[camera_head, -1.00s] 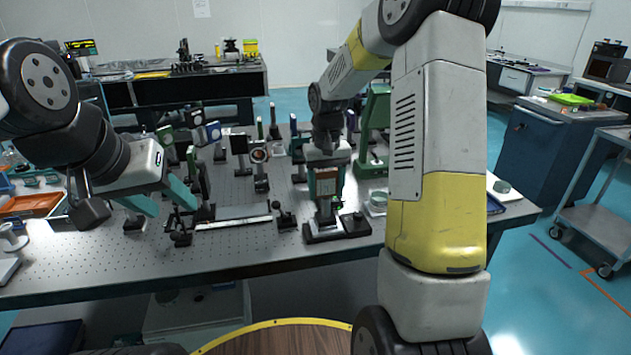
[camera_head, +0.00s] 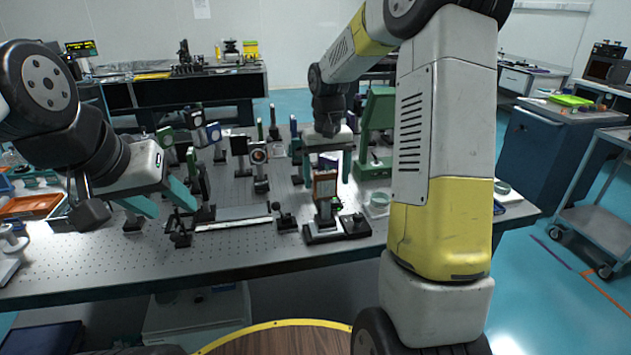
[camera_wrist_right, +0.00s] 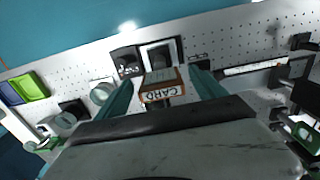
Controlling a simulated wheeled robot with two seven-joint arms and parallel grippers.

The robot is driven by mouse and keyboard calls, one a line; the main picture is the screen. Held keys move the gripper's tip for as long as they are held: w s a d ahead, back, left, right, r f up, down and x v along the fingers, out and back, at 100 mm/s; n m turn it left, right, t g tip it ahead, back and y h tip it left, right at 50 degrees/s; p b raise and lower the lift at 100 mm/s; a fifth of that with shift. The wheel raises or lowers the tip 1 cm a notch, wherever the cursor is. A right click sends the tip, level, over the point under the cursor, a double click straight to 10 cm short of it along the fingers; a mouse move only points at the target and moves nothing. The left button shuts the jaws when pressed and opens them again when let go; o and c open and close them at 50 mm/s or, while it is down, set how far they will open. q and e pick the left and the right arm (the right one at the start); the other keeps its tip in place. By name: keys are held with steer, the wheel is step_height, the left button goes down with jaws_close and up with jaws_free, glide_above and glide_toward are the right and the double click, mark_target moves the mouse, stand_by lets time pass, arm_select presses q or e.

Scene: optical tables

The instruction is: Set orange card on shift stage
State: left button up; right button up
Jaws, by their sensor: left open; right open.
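The orange card (camera_head: 325,188) stands upright on the black shift stage (camera_head: 322,234) near the front right of the optical table. My right gripper (camera_head: 327,175) is open above the stage, its teal fingers on either side of the card's upper part and apart from it. The right wrist view shows the card (camera_wrist_right: 163,91) with its CARD label, between the spread fingers, and the stage (camera_wrist_right: 160,54) behind it. My left gripper (camera_head: 171,200) is open and empty over the table's left part.
Several optical mounts (camera_head: 259,157) stand close together left of the stage. A green press-like frame (camera_head: 376,130) stands behind it to the right. A round clear dish (camera_head: 377,203) lies to its right. The table's front strip (camera_head: 130,265) is clear.

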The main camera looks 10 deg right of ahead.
step_height(320, 180, up, 7)
steer(key=shift+r, duration=0.15)
steer(key=s+r+t, duration=0.2)
steer(key=s+r, duration=0.4)
steer(key=s, duration=0.4)
steer(key=s+a+t+y, duration=0.2)
steer(key=s+t, duration=0.2)
steer(key=s, duration=1)
steer(key=shift+s+f, duration=0.15)
steer(key=shift+f, duration=0.2)
steer(key=shift+a, duration=0.1)
